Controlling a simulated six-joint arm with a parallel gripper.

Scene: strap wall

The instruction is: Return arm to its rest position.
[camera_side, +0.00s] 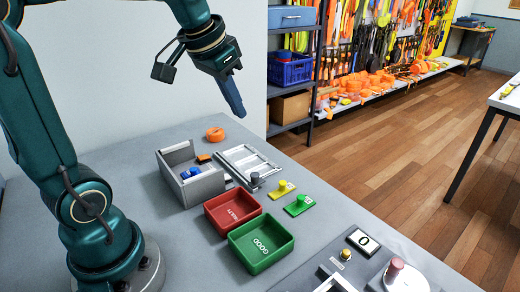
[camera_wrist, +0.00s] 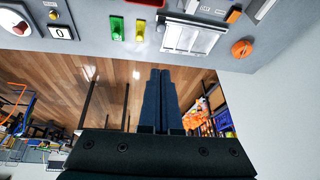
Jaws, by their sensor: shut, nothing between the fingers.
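My gripper (camera_side: 233,97) hangs in the air above the back of the grey table, its fingers pointing down and touching no object. In the wrist view its two dark fingers (camera_wrist: 160,100) lie side by side, shut and empty. My arm is bent over from the left of the side view. An orange strap roll (camera_side: 215,134) lies on the table below the gripper; it also shows in the wrist view (camera_wrist: 242,48).
A shelf (camera_side: 289,104) stands behind. Air around the gripper is clear.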

